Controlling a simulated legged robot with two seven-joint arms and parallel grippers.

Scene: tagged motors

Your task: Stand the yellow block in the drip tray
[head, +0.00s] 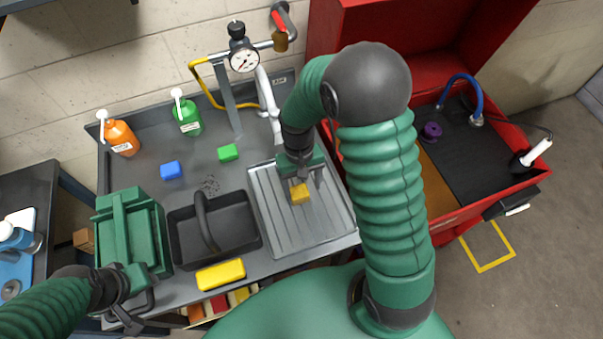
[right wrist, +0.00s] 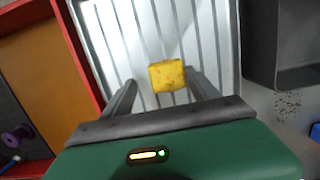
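The small yellow block (head: 300,193) is over the ribbed grey drip tray (head: 318,228), near its upper middle. In the right wrist view the yellow block (right wrist: 167,76) shows between and just beyond the fingertips, with the tray's ribs (right wrist: 125,40) behind it. My right gripper (head: 300,182) is open above the tray; a gap shows between its left finger and the block in the right wrist view (right wrist: 160,82). I cannot tell whether the block lies flat or stands. My left gripper (head: 140,308) is empty at the bench's front left, its fingers apart.
A black handled tote (head: 180,240) stands left of the drip tray, beside a green case (head: 130,235). A larger yellow box (head: 220,274) lies in front. Blue (head: 171,170) and green (head: 228,152) blocks, bottles and a gauge stand (head: 230,105) are behind. A red chest (head: 470,215) is right.

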